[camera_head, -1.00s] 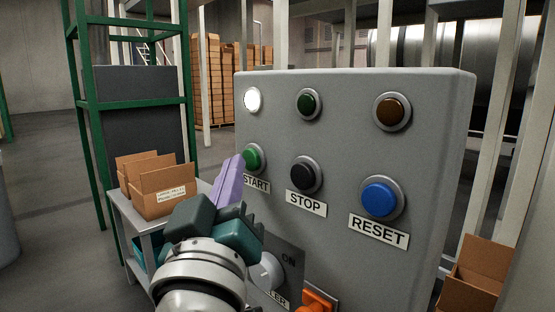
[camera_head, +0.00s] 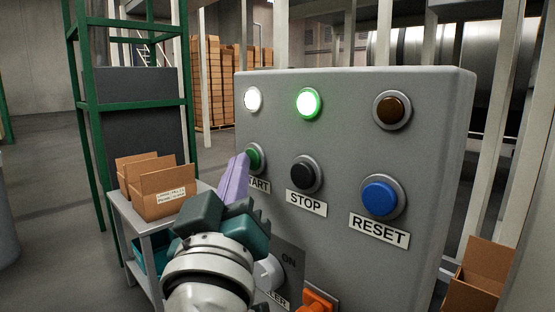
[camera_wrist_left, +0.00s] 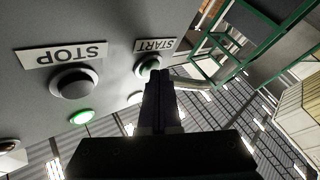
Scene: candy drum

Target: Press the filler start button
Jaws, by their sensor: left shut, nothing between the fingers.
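The green start button (camera_head: 254,158) is on the grey control panel (camera_head: 330,130), above its START label (camera_head: 259,186). My left gripper (camera_head: 243,160) is shut and empty, with its purple fingertips at the button and covering its left part. In the left wrist view the start button (camera_wrist_left: 149,67) shows just beyond the shut fingertips (camera_wrist_left: 159,75). I cannot tell whether they touch. The green lamp (camera_head: 308,103) above is lit, and so is the white lamp (camera_head: 253,99) to its left. My right gripper is not in view.
The black STOP button (camera_head: 306,173) and blue RESET button (camera_head: 381,197) sit to the right. An unlit amber lamp (camera_head: 391,110) is at upper right. Below are a grey knob (camera_head: 268,273) and an orange switch (camera_head: 317,300). A cart with open boxes (camera_head: 163,192) stands left.

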